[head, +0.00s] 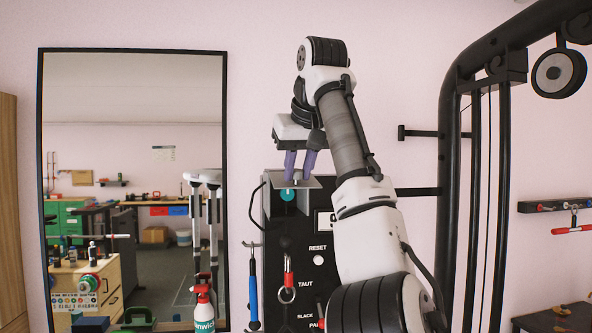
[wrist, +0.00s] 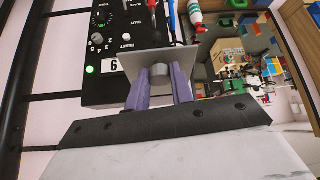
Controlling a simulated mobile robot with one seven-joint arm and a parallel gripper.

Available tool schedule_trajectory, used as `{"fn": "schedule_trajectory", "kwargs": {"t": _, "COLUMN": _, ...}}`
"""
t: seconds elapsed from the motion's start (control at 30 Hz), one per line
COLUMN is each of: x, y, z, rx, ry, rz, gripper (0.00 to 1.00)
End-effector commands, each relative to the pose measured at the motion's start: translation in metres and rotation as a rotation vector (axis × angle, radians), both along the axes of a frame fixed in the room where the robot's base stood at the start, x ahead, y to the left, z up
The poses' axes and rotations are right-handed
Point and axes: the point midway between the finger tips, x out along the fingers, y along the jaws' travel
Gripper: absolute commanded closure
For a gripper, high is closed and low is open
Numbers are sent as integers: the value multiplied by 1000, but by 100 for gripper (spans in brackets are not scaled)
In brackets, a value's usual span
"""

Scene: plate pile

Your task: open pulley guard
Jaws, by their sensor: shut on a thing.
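A grey flat plate, which looks like the pulley guard (head: 310,183), sticks out at the top of a black control panel (head: 272,225). It also shows in the wrist view (wrist: 192,59), with a short grey round knob (wrist: 160,73) on it. My gripper (head: 297,178) has its two purple fingers on either side of that knob, shut on it. The fingers also show in the wrist view (wrist: 160,80). A teal round part (head: 287,195) shows just below the plate in the head view. My arm hides part of the panel's right side.
The panel carries a RESET button (head: 318,260), a red-handled lever (head: 288,270) and labels. A blue-handled tool (head: 253,290) hangs at its left. A large mirror (head: 133,60) stands left; a black cable-machine frame (head: 447,160) stands right. A spray bottle (head: 204,305) is low at left.

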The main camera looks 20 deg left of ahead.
Motion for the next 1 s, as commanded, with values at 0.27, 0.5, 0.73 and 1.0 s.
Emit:
{"fn": "schedule_trajectory", "kwargs": {"t": 0.27, "x": 0, "y": 0, "z": 1, "rx": 2, "ry": -3, "rz": 1, "gripper": 100}}
{"fn": "schedule_trajectory", "kwargs": {"t": 0.5, "x": 0, "y": 0, "z": 1, "rx": 2, "ry": -4, "rz": 2, "gripper": 59}}
{"fn": "schedule_trajectory", "kwargs": {"t": 0.73, "x": 0, "y": 0, "z": 1, "rx": 1, "ry": -2, "rz": 2, "gripper": 55}}
{"fn": "schedule_trajectory", "kwargs": {"t": 1.0, "x": 0, "y": 1, "z": 0, "rx": 2, "ry": -2, "rz": 2, "gripper": 55}}
